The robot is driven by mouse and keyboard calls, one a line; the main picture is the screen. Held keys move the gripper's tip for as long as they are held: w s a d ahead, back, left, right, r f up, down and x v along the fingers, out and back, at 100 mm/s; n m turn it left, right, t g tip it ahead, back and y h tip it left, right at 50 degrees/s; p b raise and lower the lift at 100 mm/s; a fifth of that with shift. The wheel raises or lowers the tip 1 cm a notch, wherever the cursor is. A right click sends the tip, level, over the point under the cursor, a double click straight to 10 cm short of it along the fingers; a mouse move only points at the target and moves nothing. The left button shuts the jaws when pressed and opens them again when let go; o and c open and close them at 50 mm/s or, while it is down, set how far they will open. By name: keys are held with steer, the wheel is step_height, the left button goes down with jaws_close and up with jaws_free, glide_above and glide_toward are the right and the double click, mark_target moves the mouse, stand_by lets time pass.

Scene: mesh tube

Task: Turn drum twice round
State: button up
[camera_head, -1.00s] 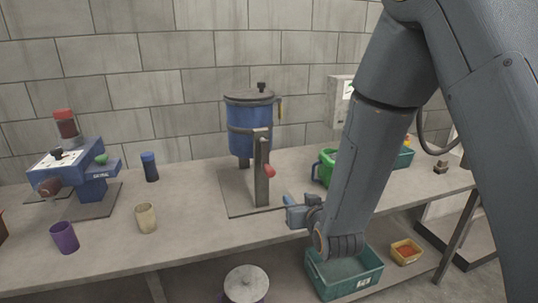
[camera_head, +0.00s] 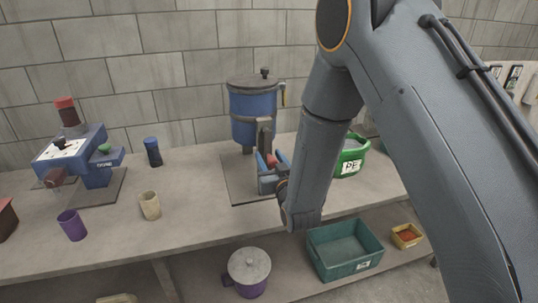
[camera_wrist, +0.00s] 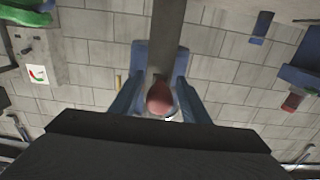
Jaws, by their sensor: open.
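The blue drum (camera_head: 250,114), with a grey lid and black knob, stands upright on a base plate at the back of the bench. It also shows in the wrist view (camera_wrist: 141,56), partly hidden by a grey upright (camera_wrist: 166,35). A red knob (camera_wrist: 158,99) sits in front of the upright. My gripper (camera_head: 271,162) is open in front of the drum, its blue fingers on either side of the red knob, with gaps visible in the wrist view. In the head view my gripper partly hides the knob and the upright's lower part.
A green bucket (camera_head: 350,158) labelled PE stands just right of my arm. A blue machine (camera_head: 92,160), a dark blue cup (camera_head: 152,152), a beige cup (camera_head: 150,206) and a purple cup (camera_head: 72,225) stand to the left. A teal crate (camera_head: 344,249) is below.

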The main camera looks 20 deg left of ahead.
steer(key=shift+w+a, duration=0.15)
steer(key=shift+w, duration=0.1)
jaws_close()
steer(key=shift+s+a, duration=0.1)
steer(key=shift+a, duration=0.05)
